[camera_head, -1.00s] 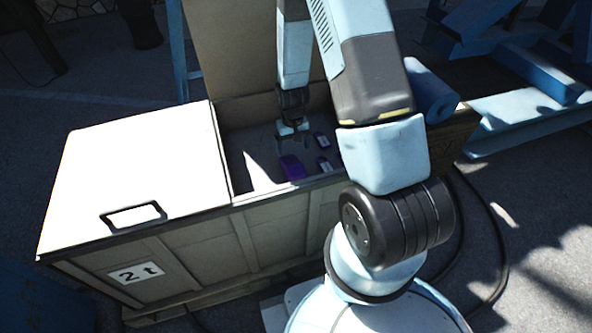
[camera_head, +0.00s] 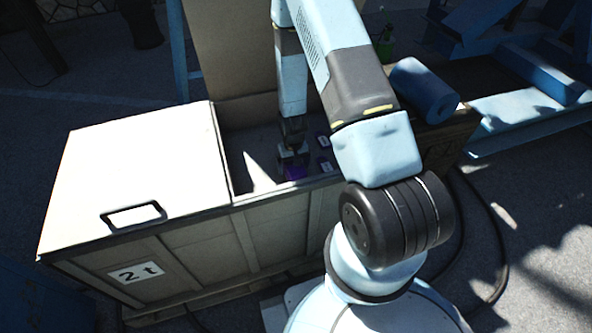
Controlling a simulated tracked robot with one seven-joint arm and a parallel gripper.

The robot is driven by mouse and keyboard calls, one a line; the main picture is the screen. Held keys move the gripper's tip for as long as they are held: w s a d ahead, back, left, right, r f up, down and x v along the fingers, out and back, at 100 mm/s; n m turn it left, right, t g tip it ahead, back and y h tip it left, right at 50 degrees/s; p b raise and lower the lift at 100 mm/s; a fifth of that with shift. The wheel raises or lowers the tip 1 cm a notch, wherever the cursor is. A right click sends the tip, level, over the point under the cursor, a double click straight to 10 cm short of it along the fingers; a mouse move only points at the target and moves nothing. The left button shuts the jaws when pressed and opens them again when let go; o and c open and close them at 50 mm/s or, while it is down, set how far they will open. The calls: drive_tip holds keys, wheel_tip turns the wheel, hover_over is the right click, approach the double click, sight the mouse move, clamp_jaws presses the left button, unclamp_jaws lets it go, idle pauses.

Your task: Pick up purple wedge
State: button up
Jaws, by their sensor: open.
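The purple wedge (camera_head: 295,174) lies inside the open part of the wooden crate (camera_head: 275,218), near its front wall. My gripper (camera_head: 292,160) points down into the crate, right over the wedge, and covers its upper part. The fingers are open, one to each side of the wedge as far as I can see. Whether they touch it I cannot tell.
Two small dark purple blocks with pale labels (camera_head: 325,165) lie just right of my gripper. A white lid (camera_head: 140,170) with a handle covers the crate's left part. A blue roll (camera_head: 424,90) lies at the right. The crate floor left of my gripper is free.

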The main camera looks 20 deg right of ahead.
drive_tip(key=shift+f, duration=1.3)
drive_tip(key=shift+c, duration=0.3)
drive_tip(key=c, duration=1.5)
drive_tip(key=shift+o, duration=0.2)
drive_tip(key=shift+r, duration=0.15)
drive_tip(key=shift+r, duration=4.9)
